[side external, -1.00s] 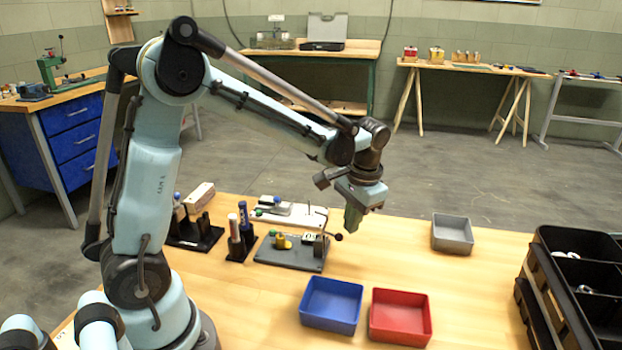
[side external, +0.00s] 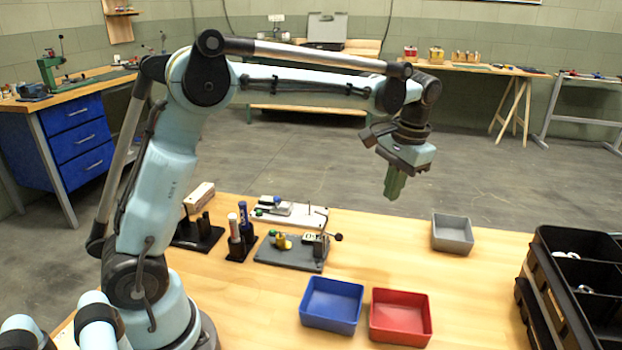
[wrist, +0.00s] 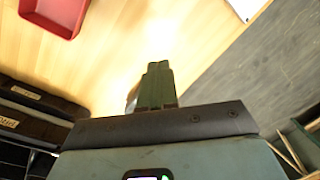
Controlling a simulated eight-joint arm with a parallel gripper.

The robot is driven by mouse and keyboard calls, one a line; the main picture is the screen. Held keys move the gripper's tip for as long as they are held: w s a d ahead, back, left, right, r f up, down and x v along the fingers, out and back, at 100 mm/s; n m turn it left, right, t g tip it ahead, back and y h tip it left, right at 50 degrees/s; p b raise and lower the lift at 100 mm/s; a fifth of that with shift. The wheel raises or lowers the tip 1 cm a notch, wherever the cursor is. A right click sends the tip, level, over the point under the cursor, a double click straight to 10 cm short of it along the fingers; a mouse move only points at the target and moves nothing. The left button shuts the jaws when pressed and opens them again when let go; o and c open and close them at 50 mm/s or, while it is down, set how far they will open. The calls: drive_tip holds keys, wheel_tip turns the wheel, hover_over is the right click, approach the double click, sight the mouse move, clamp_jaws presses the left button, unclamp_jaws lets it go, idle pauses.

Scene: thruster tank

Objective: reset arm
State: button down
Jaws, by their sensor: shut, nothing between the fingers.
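My gripper (side external: 394,187) hangs in the air above the back part of the wooden table (side external: 270,295), to the left of the grey tray in the side view. Its green fingers point down, closed together with nothing between them. In the wrist view my gripper (wrist: 157,68) also shows its fingers pressed together, with bare table and grey floor beyond them. My upper arm is stretched out nearly level.
A grey fixture plate (side external: 291,254) and a marker holder (side external: 240,244) stand left of centre. A blue bin (side external: 331,322), a red bin (side external: 401,335) and a grey tray (side external: 453,250) are on the table. A black divided crate (side external: 545,290) stands at the right.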

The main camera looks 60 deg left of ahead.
drive_tip(key=s+d+f+t+h, duration=0.1)
drive_tip(key=s+t, duration=0.6)
drive_tip(key=s, duration=0.9)
drive_tip(key=shift+s+d+f+m+t+h, duration=0.2)
drive_tip(key=shift+s+f+m+t+h, duration=0.1)
drive_tip(key=shift+s+f, duration=0.15)
